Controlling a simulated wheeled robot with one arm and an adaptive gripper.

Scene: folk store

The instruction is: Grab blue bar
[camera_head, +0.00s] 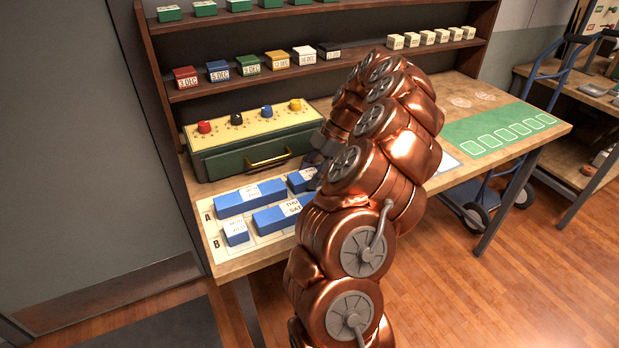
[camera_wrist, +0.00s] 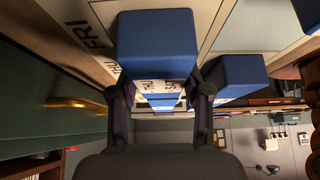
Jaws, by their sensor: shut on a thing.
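In the wrist view, my gripper (camera_wrist: 158,88) has one finger on each side of a blue bar (camera_wrist: 157,42) with a white, lettered label. It is shut on this bar. A second blue bar (camera_wrist: 235,75) lies beside it on the right. In the head view, several blue bars with white labels lie on a pale mat: one in the back row (camera_head: 250,197), one in front (camera_head: 280,215) and a short one (camera_head: 235,232). Another bar (camera_head: 300,181) is partly behind my arm and may be the held one. My fingertips are hidden there.
A green drawer box (camera_head: 220,162) with a gold handle and coloured knobs stands behind the bars. Shelves (camera_head: 205,88) of small date blocks rise behind it. The table's right side has a green card mat (camera_head: 500,128). A blue hand truck (camera_head: 555,75) stands at the far right.

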